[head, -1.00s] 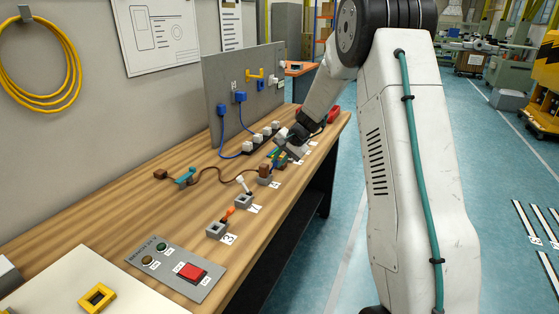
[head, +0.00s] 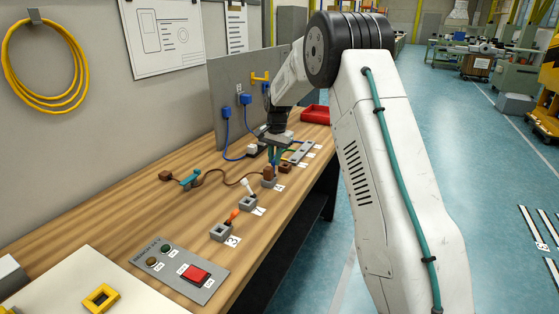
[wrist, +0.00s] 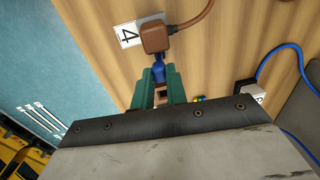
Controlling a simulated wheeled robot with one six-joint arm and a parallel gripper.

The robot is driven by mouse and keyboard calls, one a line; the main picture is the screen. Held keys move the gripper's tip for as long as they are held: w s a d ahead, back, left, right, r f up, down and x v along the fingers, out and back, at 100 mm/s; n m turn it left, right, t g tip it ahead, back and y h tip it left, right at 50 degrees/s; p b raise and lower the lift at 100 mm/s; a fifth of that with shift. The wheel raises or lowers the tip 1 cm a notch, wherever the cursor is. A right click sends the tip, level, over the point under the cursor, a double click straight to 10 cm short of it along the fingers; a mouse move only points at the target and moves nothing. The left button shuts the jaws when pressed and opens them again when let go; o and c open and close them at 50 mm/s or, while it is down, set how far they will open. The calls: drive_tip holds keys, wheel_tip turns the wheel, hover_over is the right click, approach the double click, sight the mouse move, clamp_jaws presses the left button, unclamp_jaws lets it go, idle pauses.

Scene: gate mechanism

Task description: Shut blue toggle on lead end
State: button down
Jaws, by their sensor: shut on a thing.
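In the wrist view the blue toggle (wrist: 158,62) sticks out of a brown block (wrist: 155,38) beside a label marked 4. A brown lead (wrist: 197,22) runs from this block. My gripper (wrist: 159,74) has its green fingers on either side of the blue toggle and is shut on it. In the head view my gripper (head: 272,158) points down at the bench, just behind the brown block (head: 268,173). The blue toggle is mostly hidden there by the fingers. The brown lead (head: 228,172) curves left across the bench to a teal-handled part (head: 190,180).
In front of the block stand a white-lever switch (head: 247,203) and an orange-lever switch (head: 221,232). A red-button panel (head: 180,270) is nearer. Behind are a grey upright panel (head: 228,95) with blue plugs and cables, and a red tray (head: 315,114). Bare wood lies left of the switches.

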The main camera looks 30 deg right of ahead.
drive_tip(key=w+g, duration=0.1)
drive_tip(key=a+g+h, duration=0.1)
drive_tip(key=w+g+h, duration=0.1)
drive_tip(key=shift+w+a+f+g, duration=0.25)
drive_tip(key=shift+w+a+g, duration=0.05)
drive_tip(key=shift+w+a, duration=0.1)
drive_tip(key=shift+w+a+f+g+h, duration=0.2)
drive_tip(key=shift+w+a+g+h, duration=0.1)
drive_tip(key=shift+g+h, duration=0.25)
drive_tip(key=shift+w+a+f+g+h, duration=0.2)
drive_tip(key=shift+w+g+h, duration=0.1)
drive_tip(key=shift+g+h, duration=0.25)
drive_tip(key=c, duration=1.4)
unclamp_jaws()
drive_tip(key=v, duration=0.7)
drive_tip(key=shift+w+r, duration=0.3)
drive_tip(key=shift+a, duration=0.15)
